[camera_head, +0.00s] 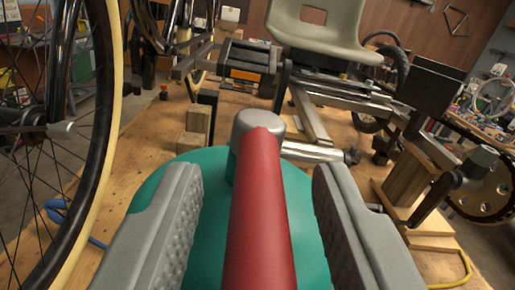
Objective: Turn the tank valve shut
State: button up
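The teal tank (308,195) stands below and ahead of my gripper, and its rounded top shows between the fingers. A red bar-shaped valve handle (262,220) runs from the bottom of the picture up to a grey valve hub (257,122) above the tank. A grey metal stub (315,152) sticks out to the right of the hub. My gripper (256,178) is open, with one ribbed grey finger on each side of the red handle. A gap shows between the handle and each finger. The handle's near end is cut off by the picture's bottom edge.
A spoked wheel (98,165) with a cream tyre stands close on the left. The trike frame and its grey seat (318,30) are behind the tank. A crank (450,190) and wooden blocks (408,180) stand at the right. Wooden bench (150,140) shows between them.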

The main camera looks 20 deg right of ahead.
jog(key=shift+w, duration=0.3)
grip_shut()
